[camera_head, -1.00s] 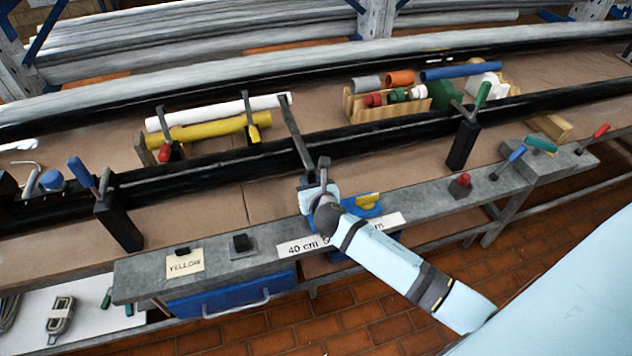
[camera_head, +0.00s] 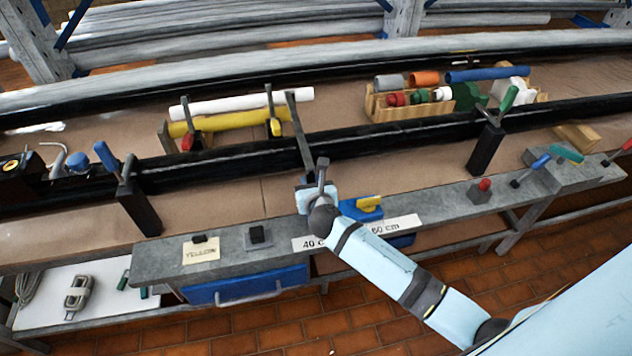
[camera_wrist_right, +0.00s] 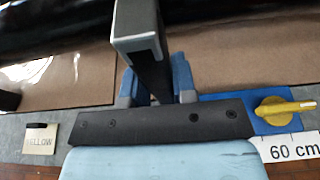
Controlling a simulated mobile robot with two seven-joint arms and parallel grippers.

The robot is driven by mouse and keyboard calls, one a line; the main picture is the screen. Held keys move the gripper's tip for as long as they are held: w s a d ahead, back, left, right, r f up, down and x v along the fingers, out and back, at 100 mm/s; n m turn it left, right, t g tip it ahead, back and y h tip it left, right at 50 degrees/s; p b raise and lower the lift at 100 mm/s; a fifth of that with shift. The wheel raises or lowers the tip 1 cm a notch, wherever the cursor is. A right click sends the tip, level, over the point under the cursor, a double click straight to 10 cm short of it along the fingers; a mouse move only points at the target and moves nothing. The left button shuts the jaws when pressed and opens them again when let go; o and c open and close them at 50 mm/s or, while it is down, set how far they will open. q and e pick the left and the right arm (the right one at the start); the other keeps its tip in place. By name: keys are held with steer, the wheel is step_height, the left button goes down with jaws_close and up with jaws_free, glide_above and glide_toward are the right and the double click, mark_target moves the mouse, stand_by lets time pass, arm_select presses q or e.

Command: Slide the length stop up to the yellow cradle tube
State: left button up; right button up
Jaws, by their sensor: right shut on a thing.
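The length stop (camera_head: 300,137) is a dark upright bar with its top end leaning over toward the tubes. The yellow cradle tube (camera_head: 232,121) lies in a wooden cradle behind the black rail, to the left of the stop. Its right end appears right at the bar; I cannot tell whether they touch. My left gripper is not in view.
A white tube (camera_head: 210,104) lies behind the yellow one and reaches right past the bar. Clamps (camera_head: 187,125) stand at the cradle. A blue block with a yellow knob (camera_head: 366,205) sits right of my gripper. A "YELLOW" card (camera_head: 201,251) lies on the ledge.

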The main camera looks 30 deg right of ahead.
steer(key=shift+a, duration=0.65)
steer(key=o, duration=0.6)
steer(key=shift+c, duration=0.2)
steer(key=o, duration=0.4)
steer(key=shift+w+a, duration=0.15)
steer(key=shift+c, duration=0.2)
steer(key=p+v, duration=0.4)
steer(key=v, duration=0.3)
steer(key=shift+p, duration=0.35)
